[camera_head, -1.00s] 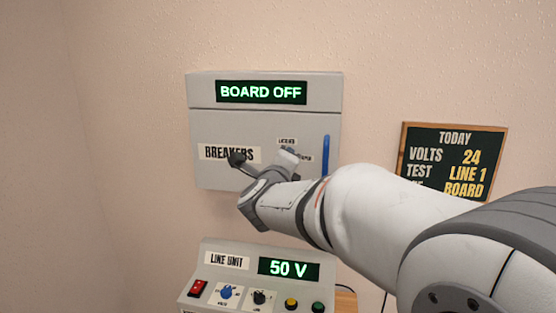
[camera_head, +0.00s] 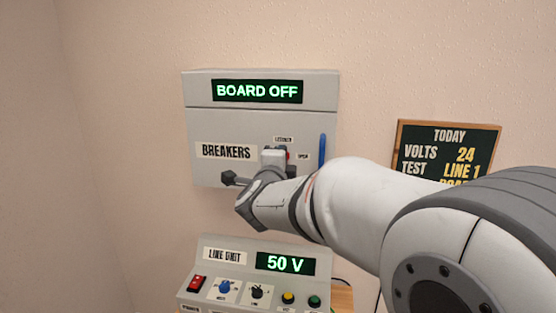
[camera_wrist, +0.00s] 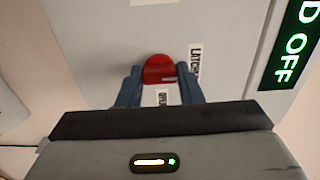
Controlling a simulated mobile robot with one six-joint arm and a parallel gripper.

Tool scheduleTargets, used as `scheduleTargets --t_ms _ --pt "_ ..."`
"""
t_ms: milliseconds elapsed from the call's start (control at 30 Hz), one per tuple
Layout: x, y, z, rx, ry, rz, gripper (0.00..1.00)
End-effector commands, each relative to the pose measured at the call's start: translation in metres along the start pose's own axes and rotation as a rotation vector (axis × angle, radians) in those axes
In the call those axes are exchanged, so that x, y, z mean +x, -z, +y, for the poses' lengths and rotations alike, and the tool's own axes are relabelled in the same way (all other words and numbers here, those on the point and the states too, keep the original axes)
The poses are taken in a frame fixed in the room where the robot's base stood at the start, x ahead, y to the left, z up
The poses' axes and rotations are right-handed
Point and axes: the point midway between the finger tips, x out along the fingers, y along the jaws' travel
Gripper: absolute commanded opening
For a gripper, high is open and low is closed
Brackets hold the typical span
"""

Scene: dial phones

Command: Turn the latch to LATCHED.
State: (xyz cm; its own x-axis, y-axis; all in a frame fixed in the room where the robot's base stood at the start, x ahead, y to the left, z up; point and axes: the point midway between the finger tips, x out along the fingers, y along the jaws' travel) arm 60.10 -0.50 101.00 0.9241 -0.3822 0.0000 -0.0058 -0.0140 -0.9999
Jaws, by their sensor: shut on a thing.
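My gripper (camera_wrist: 159,75) is shut on the knob, one finger on each side. In the head view my gripper (camera_head: 274,160) covers most of the latch.
The cabinet (camera_head: 205,125) has a BOARD OFF display (camera_head: 257,91) and a blue vertical handle (camera_head: 322,151) right of the latch. Below stands the line unit (camera_head: 240,246), reading 50 V. A chalkboard (camera_head: 447,155) hangs to the right, partly behind my arm.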

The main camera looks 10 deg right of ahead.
Motion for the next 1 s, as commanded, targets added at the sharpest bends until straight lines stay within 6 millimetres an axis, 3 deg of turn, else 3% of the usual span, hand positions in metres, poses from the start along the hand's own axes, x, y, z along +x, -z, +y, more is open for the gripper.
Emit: scheduleTargets --t_ms 267,300,567,833,1000 --pt "0.0 -0.001 -0.001 -0.001 0.001 -0.003 0.1" --pt "0.0 -0.001 -0.001 -0.001 0.001 -0.003 0.33" --pt "0.0 0.0 0.0 0.0 0.0 0.0 0.55" --pt "-0.002 0.0 -0.001 0.001 0.0 0.0 0.55" --pt "-0.024 -0.001 -0.002 0.002 0.001 -0.003 0.55"
